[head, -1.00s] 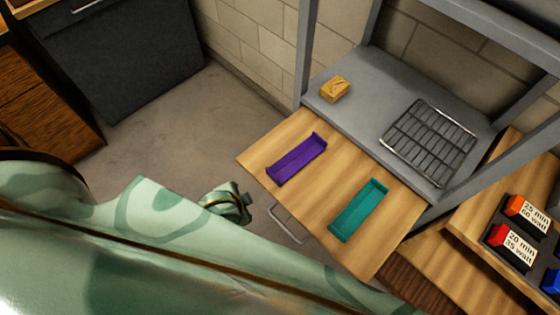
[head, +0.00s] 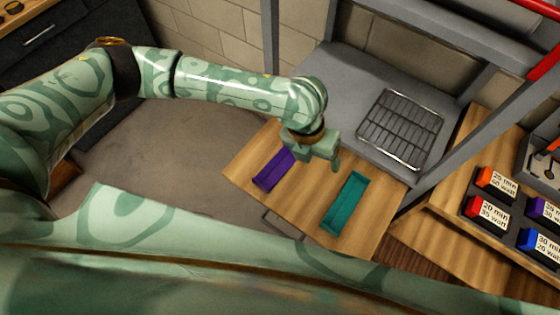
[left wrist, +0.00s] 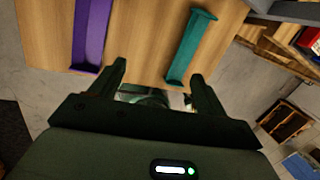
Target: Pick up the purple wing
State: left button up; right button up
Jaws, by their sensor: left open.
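The purple wing (head: 272,171) lies on a wooden board at the front of the grey bench; my left gripper hides its far end in the head view. It also shows at the upper left of the left wrist view (left wrist: 91,35). A similar teal wing (head: 345,203) lies to its right, also in the left wrist view (left wrist: 188,46). My left gripper (head: 312,160) is open and empty, above the board near the purple wing's far end. In the left wrist view its fingers (left wrist: 158,82) point between the two wings. My right gripper is not in view.
The wooden board (head: 310,205) has bare room between the wings. A wire rack (head: 400,128) lies on the grey bench (head: 350,75) behind. Grey frame posts (head: 270,50) rise around the bench. Labelled red (head: 487,212) and orange (head: 494,181) blocks stand at the right.

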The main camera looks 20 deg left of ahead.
pick_arm(q)
jog(key=w+a+r+m+y, duration=0.2)
jog(key=w+a+y, duration=0.15)
jog(key=a, duration=0.55)
jog(key=b, duration=0.2)
send_over(280, 164)
jog(key=shift+h, duration=0.35)
notch_tip(280, 164, down, 10)
jog(key=shift+a+f, duration=0.1)
jog(key=shift+f, duration=0.05)
notch_tip(280, 164, down, 6)
jog(key=shift+b, duration=0.55)
jog(key=c, duration=1)
jog(key=shift+c, duration=0.2)
